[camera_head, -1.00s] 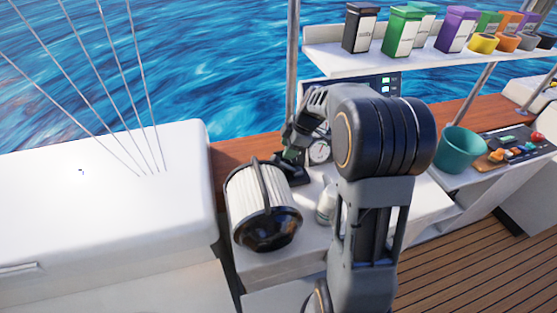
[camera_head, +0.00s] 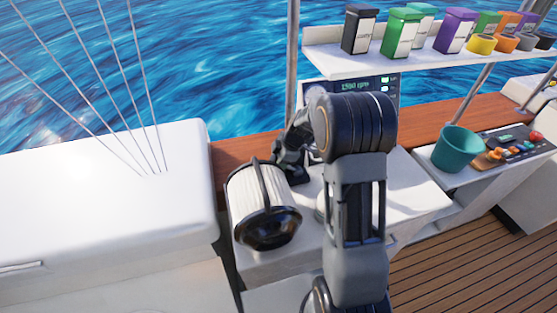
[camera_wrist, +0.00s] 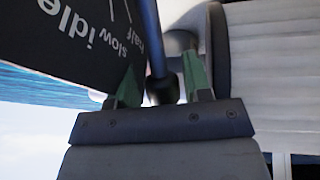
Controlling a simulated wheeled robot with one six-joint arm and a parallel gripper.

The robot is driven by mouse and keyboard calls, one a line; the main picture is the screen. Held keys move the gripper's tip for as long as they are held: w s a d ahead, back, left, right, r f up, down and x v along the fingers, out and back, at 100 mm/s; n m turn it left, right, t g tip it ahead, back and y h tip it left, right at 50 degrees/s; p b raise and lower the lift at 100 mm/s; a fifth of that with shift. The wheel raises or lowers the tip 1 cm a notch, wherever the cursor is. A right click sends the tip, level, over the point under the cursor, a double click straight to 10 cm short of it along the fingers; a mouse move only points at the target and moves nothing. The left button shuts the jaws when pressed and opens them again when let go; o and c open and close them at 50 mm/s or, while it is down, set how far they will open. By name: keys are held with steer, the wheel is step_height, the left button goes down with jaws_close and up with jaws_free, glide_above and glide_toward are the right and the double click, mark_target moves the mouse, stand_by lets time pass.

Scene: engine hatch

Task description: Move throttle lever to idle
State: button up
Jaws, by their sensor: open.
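The throttle lever (camera_wrist: 153,45) is a dark rod with a rounded knob in the wrist view. It runs down from the top edge, beside a black plate (camera_wrist: 75,35) with the upside-down words "idle", "slow" and "half". My gripper (camera_wrist: 164,80) is open, with one green finger on each side of the lever's knob end. I cannot tell whether either finger touches it. In the head view my gripper (camera_head: 290,170) is low behind the white filter, and my arm hides most of the lever area.
A display panel (camera_head: 385,88) shows an rpm reading behind my arm. A teal cup (camera_head: 457,150) stands at right.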

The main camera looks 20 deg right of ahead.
steer(key=shift+c, duration=0.4)
jaws_close()
